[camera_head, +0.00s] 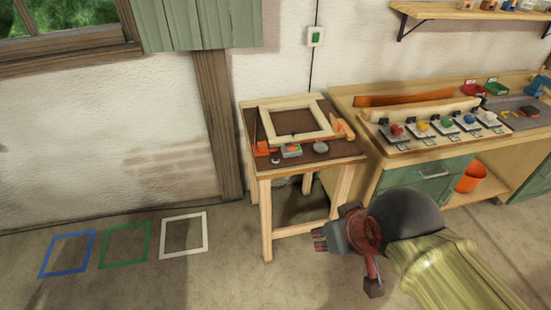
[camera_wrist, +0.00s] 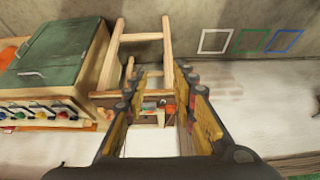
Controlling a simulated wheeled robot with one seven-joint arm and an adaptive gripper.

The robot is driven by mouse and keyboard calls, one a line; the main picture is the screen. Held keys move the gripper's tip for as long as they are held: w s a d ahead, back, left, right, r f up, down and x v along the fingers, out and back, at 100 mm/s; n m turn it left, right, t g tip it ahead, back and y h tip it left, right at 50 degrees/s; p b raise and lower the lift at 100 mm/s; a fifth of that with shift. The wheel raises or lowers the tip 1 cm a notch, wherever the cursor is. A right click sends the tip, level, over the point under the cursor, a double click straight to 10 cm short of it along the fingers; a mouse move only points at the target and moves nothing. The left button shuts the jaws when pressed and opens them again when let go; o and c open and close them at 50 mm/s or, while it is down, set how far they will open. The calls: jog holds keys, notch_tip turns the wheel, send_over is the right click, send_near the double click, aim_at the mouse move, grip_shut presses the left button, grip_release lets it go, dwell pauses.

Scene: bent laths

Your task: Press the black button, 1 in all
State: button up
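My gripper (camera_head: 320,238) is at lower centre in the head view, in front of and below the small table's top. In the wrist view my gripper (camera_wrist: 164,92) has its two fingers apart with nothing between them, so it is open and empty. I cannot clearly make out a black button. A row of devices with coloured knobs (camera_head: 446,124) stands on the workbench, each with small dark parts. The devices also show at left in the wrist view (camera_wrist: 40,115). A white wall box with a green face (camera_head: 315,36) hangs above the table.
The small table (camera_head: 264,182) holds a pale wooden frame (camera_head: 301,118), an orange clamp, a grey box with orange (camera_head: 291,151) and a round grey disc (camera_head: 320,147). The workbench (camera_head: 403,180) stands at right. Blue, green and white floor outlines (camera_head: 124,244) lie on clear floor at left.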

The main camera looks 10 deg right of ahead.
jog(key=c, duration=0.6)
grip_shut()
dwell(0.8)
